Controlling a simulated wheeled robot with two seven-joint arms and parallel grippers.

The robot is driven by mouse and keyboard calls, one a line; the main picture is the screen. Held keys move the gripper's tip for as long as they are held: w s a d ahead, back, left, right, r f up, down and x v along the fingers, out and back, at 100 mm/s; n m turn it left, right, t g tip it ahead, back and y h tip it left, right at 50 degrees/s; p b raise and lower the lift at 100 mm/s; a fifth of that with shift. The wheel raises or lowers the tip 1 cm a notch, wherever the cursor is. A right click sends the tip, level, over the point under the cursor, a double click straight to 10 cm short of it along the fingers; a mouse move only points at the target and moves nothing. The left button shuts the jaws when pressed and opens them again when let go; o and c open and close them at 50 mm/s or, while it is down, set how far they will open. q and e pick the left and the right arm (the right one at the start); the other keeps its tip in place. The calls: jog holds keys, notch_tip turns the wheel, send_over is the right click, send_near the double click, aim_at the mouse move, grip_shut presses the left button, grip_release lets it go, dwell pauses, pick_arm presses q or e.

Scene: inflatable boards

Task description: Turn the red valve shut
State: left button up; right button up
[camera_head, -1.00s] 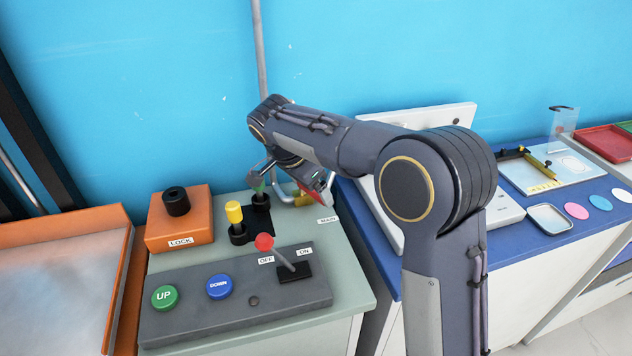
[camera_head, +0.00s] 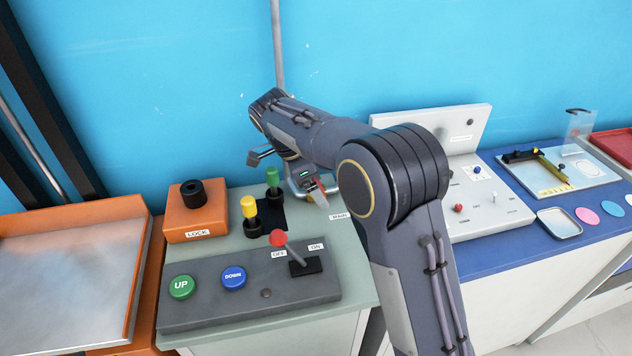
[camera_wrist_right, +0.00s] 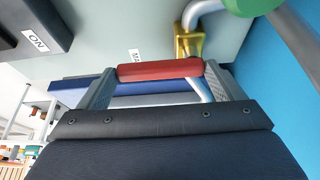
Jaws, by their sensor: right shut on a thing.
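The red valve handle (camera_wrist_right: 160,71) lies across the right wrist view between the two fingers of my right gripper (camera_wrist_right: 158,78), which is shut on it. A yellow fitting (camera_wrist_right: 189,43) on a silver pipe (camera_wrist_right: 203,9) sits just behind the handle. In the head view my right gripper (camera_head: 312,187) is low at the back of the green-grey counter, by the MAIN label (camera_head: 340,216). Only a little red shows there, and most of the valve is hidden by the gripper and arm. My left gripper is not in view.
Green (camera_head: 272,178) and yellow (camera_head: 249,208) levers stand left of my right gripper. An orange LOCK box (camera_head: 196,222) and a grey panel (camera_head: 210,302) with buttons and a red-knobbed switch (camera_head: 278,238) are nearby. A blue bench (camera_head: 490,243) stands to the right.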

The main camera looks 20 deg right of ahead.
jog(key=o, duration=1.2)
jog(key=shift+c, duration=0.2)
jog(key=v, duration=0.8)
